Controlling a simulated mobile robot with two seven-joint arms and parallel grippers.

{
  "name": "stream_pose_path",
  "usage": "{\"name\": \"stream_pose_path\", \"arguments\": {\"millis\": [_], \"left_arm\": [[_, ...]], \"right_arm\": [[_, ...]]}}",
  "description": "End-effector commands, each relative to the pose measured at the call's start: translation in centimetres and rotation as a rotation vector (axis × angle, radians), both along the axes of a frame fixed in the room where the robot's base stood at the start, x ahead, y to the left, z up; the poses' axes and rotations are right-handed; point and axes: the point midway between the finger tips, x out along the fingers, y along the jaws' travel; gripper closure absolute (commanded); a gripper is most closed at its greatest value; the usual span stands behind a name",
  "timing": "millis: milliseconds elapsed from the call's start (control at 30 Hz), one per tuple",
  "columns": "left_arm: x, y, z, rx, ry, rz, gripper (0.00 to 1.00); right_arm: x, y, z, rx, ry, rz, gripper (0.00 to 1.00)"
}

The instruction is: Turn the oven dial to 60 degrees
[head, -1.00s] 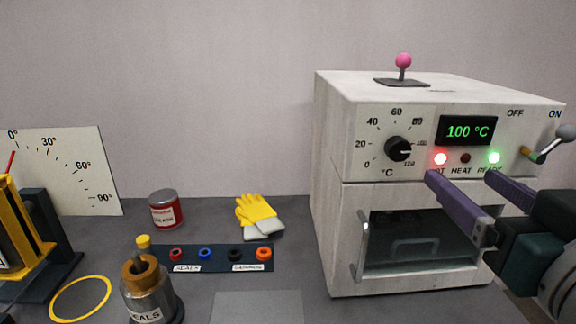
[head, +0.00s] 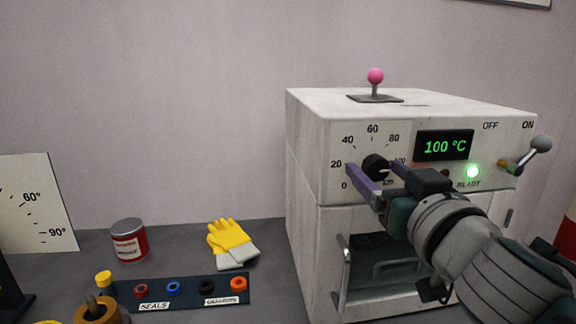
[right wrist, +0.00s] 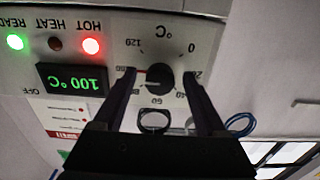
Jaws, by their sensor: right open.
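The white oven (head: 306,150) stands at the right in the head view. Its round black dial (head: 376,165) sits on the front panel, inside a printed scale from 0 to 120. In the right wrist view, upside down, the dial (right wrist: 159,77) has a red mark at its side toward 100. The display (head: 444,146) reads 100 °C. My right gripper (head: 373,168) is open, with its purple fingers on either side of the dial. In the wrist view the fingers show one on each side of it; I cannot tell whether they touch it. My left gripper is not in view.
A lever (head: 525,157) with a grey ball sticks out right of the display, and a pink-knobbed stick (head: 376,84) stands on top. The oven door handle (head: 343,275) juts out below. Yellow gloves (head: 231,242), a red can (head: 129,241) and a seal rack (head: 187,290) lie left.

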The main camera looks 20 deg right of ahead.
Motion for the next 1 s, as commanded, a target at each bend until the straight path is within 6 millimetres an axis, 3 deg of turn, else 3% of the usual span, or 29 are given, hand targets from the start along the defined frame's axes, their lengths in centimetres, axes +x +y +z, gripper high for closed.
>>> {"name": "stream_pose_path", "arguments": {"millis": [267,900,1000], "left_arm": [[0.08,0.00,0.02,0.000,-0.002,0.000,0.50],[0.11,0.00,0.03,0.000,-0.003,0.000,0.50],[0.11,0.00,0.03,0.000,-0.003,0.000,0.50]], "right_arm": [[0.09,-0.02,-0.03,0.000,0.001,0.000,0.28],[0.06,0.00,-0.02,0.000,0.000,0.000,1.00],[0.06,0.01,-0.02,0.000,0.000,0.000,1.00]]}}
